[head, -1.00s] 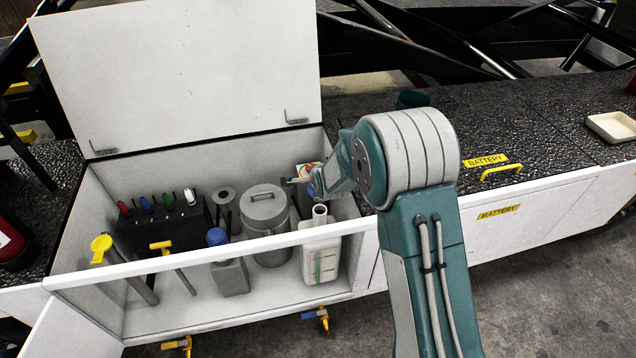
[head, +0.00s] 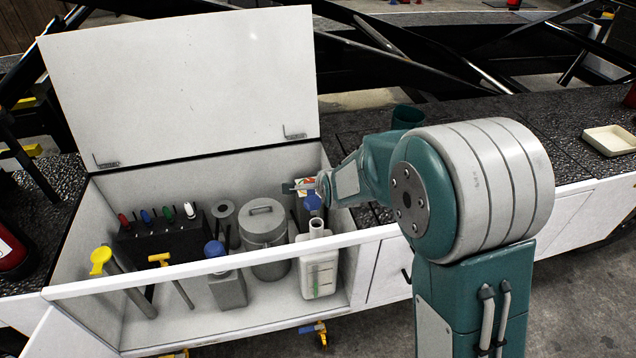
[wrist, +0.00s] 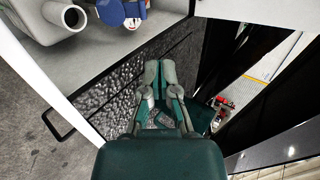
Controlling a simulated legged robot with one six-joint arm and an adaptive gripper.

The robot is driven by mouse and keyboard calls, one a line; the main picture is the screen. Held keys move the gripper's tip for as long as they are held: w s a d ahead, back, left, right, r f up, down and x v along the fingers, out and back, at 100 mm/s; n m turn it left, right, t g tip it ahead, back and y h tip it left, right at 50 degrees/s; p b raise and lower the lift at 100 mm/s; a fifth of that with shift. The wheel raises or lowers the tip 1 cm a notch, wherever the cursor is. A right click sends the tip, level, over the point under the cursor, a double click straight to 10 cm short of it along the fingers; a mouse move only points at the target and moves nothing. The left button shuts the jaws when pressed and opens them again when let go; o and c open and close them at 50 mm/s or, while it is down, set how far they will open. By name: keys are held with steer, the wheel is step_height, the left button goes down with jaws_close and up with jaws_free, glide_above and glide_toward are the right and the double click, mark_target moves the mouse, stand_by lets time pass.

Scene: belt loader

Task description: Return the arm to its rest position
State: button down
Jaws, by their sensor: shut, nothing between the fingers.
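My arm reaches from the right over the right end of the open white compartment (head: 215,272) in the head view. My gripper (head: 292,187) points left near the compartment's right wall, with a blue cap (head: 313,201) just below it. In the wrist view my gripper (wrist: 160,68) has its two grey fingertips together, with nothing between them. Dark textured deck lies behind the fingers, and a container's spout (wrist: 68,16) and a blue cap (wrist: 110,12) show at upper left. My upper link and round joint hide part of the deck.
The raised white lid (head: 185,85) stands behind the compartment. Inside are a grey lidded can (head: 264,240), a white jug (head: 318,265), a blue-capped bottle (head: 228,285) and a black tool rack (head: 160,238). A pale tray (head: 610,139) lies on the deck at right.

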steer(key=s+d+r+n+g+h, duration=0.2)
steer(key=s+d+r+n, duration=0.5)
steer(key=s+d+r, duration=0.45)
steer(key=s+d+r+n+g, duration=0.1)
steer(key=s+n, duration=0.3)
steer(key=s, duration=0.7)
steer(key=s+d+r+n+g+h, duration=0.1)
steer(key=s+d+r+n, duration=0.1)
steer(key=s, duration=0.9)
steer(key=shift+s+d+n+g, duration=0.2)
steer(key=shift+d+n+g, duration=0.1)
steer(key=shift+d+n, duration=0.7)
